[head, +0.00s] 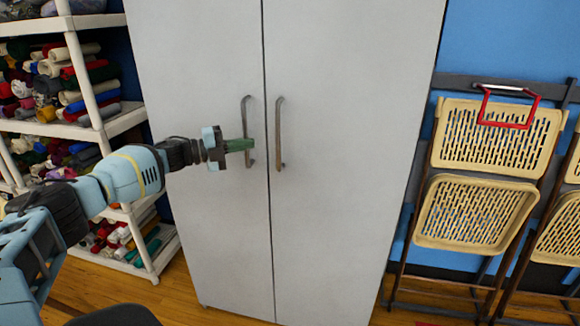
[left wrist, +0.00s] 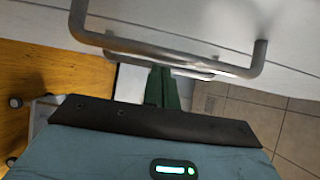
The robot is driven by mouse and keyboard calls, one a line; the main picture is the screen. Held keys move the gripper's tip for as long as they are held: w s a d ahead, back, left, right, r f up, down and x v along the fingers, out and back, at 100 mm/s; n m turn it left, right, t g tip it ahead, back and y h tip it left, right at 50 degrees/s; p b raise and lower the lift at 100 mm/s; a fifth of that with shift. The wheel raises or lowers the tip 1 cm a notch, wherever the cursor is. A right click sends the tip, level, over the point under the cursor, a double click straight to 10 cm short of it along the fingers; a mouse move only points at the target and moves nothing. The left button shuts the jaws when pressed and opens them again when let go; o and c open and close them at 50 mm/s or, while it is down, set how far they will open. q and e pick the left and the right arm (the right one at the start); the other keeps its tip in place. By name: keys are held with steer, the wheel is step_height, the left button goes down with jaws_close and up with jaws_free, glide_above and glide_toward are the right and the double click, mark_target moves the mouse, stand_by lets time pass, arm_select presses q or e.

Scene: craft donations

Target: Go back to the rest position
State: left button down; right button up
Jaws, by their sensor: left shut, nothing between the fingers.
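My left gripper (head: 250,145) reaches in from the left, its green fingers shut and empty, at the left door handle of the grey cabinet (head: 340,200). The left handle (head: 245,115) and right handle (head: 279,135) are upright metal bars on either side of the door seam. Both doors look closed. In the left wrist view the green fingers (left wrist: 162,86) point at the metal handle bars (left wrist: 170,58); whether they touch a bar I cannot tell. My right gripper is not in view.
White shelves (head: 92,60) with rolled fabrics stand left of the cabinet, behind my left arm. Folded tan chairs (head: 475,205) hang or lean against the blue wall at the right. Wooden floor (head: 225,317) shows in front of the cabinet.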

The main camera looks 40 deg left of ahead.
arm_select(q)
steer(key=v, duration=0.4)
steer(key=shift+s+b, duration=0.2)
steer(key=shift+b, duration=0.1)
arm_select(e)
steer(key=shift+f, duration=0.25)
